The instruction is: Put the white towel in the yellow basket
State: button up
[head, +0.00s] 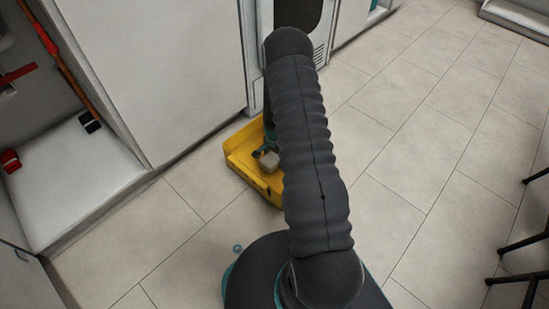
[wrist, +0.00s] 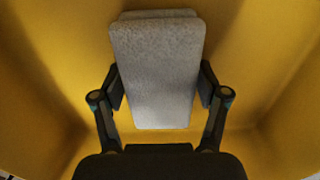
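The white towel (wrist: 157,70) is a folded, thick, greyish-white block. In the wrist view it stands between the two fingers of my gripper (wrist: 160,87), with a finger pad against each side. The yellow basket (wrist: 45,60) surrounds both. In the head view the basket (head: 240,161) is on the floor by the white cabinets, partly hidden behind my arm. My gripper (head: 263,153) is down inside it, with a small part of the towel (head: 270,160) showing. I cannot tell whether the towel touches the basket's bottom.
White cabinet fronts (head: 165,70) stand behind and left of the basket. An open cabinet at left holds red and black-ended tools (head: 90,122). Dark chair or stool legs (head: 520,260) are at the right edge. The tiled floor (head: 420,140) is clear between.

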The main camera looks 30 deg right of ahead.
jog(key=shift+o, duration=0.4)
jog(key=shift+r, duration=0.55)
notch_tip(320, 180, up, 11)
jog(key=p, duration=0.2)
notch_tip(320, 180, up, 14)
jog(key=n+t, duration=0.1)
jog(key=n, duration=0.2)
send_over(274, 156)
jog(key=a, duration=0.3)
jog(key=s+a+r+n+t, duration=0.1)
jog(key=s+a+r+n, duration=0.15)
jog(key=r, duration=0.55)
jog(key=s+a+r+n+t, duration=0.1)
jog(key=s+a+r, duration=0.25)
jog(key=r, duration=0.45)
jog(key=s+a+r+n+t, duration=0.1)
jog(key=s+a+r+n, duration=0.1)
jog(key=s, duration=0.5)
jog(key=s+a+r+n, duration=0.2)
jog(key=s+r+n, duration=0.1)
jog(key=s+r, duration=0.2)
jog(key=s+a+r+n+t, duration=0.1)
jog(key=s+a+r+n, duration=0.1)
jog(key=s, duration=0.8)
notch_tip(274, 156, up, 2)
jog(key=shift+a+r+t, duration=0.1)
jog(key=shift+a+t, duration=0.2)
jog(key=shift+a, duration=0.3)
